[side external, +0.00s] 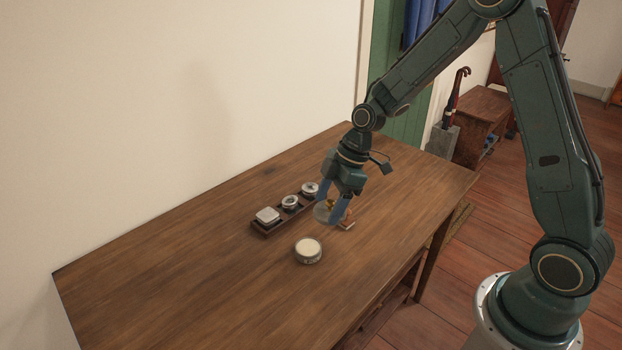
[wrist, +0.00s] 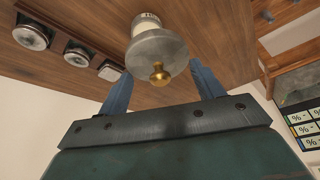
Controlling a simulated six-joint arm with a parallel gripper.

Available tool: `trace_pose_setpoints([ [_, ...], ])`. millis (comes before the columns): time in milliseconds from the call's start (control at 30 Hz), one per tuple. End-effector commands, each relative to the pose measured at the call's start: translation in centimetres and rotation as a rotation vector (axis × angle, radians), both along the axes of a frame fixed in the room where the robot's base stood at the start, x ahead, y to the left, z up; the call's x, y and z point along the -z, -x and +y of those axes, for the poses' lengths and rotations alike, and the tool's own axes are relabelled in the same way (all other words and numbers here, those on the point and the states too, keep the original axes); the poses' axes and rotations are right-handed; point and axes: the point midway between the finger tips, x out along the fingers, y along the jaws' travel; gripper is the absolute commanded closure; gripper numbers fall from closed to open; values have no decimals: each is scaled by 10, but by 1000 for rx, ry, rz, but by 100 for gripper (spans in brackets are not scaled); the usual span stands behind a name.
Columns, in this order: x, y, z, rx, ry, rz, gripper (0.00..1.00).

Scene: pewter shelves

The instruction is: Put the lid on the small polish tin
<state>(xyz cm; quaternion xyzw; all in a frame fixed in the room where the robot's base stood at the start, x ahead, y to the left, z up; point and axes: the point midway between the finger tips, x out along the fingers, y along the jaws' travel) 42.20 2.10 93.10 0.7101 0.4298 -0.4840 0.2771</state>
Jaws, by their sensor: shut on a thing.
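My gripper (side external: 327,211) has its blue fingers shut on a round grey lid (side external: 322,215) with a brass knob, held above the table. In the wrist view the lid (wrist: 158,48) lies between the fingers, its knob facing the camera. The small polish tin (side external: 308,252) is round, with a pale top face, and stands upright on the table, in front of and a little left of the lid in the side view. In the wrist view the tin (wrist: 148,21) shows partly behind the lid, which hides some of it. Lid and tin look apart.
A dark narrow tray (side external: 262,234) behind the tin holds a squarish pale-topped item (side external: 267,215) and two round ones (side external: 290,202). The wooden table (side external: 170,275) is clear to the left.

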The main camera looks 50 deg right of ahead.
Motion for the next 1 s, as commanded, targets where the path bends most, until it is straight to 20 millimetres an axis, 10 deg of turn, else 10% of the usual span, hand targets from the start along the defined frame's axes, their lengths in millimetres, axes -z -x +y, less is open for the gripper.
trace_pose_setpoints([
  [400, 48, -36, 27, -177, -11, 10, 63],
  [1000, 54, -40, 30, -198, -12, 9, 63],
])
